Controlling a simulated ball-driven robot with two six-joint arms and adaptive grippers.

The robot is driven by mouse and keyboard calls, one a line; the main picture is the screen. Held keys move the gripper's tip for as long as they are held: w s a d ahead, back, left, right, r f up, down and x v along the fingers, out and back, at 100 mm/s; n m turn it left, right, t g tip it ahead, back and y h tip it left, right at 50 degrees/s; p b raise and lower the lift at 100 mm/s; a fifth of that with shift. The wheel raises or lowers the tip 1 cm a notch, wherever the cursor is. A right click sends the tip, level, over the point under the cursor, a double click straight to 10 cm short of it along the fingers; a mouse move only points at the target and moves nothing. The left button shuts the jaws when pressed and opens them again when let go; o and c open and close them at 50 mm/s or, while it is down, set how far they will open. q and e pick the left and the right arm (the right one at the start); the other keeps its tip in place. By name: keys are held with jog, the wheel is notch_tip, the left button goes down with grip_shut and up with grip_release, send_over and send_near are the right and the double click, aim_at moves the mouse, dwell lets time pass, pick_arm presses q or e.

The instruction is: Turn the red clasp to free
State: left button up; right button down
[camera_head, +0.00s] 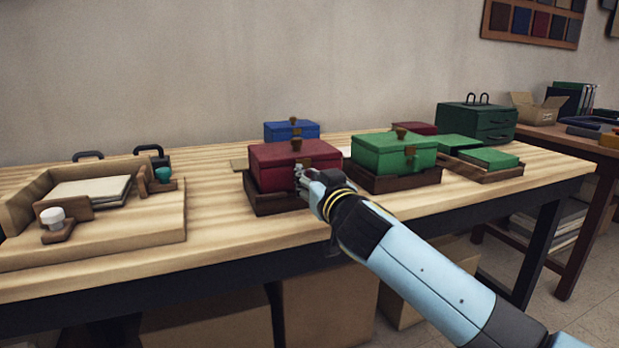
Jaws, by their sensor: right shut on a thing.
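A red box (272,177) with a closed lid and a knob on top sits in a dark wooden tray (272,204) at the middle of the table. A brass-coloured clasp (305,162) shows on its front, partly hidden by my right gripper. My right gripper (301,176) is at the front right of the red box, shut on the clasp; the fingertips are small and the exact hold is hard to see. My left gripper is out of view.
A green box (385,158) in its own tray stands close to the right, and a blue box (287,131) stands behind. A wooden holder (158,235) with papers and stamps is at left. The table (225,240) is clear between them.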

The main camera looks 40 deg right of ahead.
jog(key=n, duration=0.4)
jog(key=shift+a+p, duration=0.2)
jog(key=shift+p, duration=0.1)
jog(key=n, duration=0.5)
jog(key=shift+w+a+f+p, duration=0.1)
jog(key=shift+a+p, duration=0.05)
jog(key=shift+p, duration=0.25)
jog(key=n, duration=0.4)
jog(key=shift+a+f+n+p, duration=0.1)
jog(key=shift+f+n+p, duration=0.1)
jog(key=shift+n+p, duration=0.15)
jog(key=shift+f+n+p, duration=0.2)
jog(key=shift+n+p, duration=0.15)
jog(key=shift+n, duration=1.7)
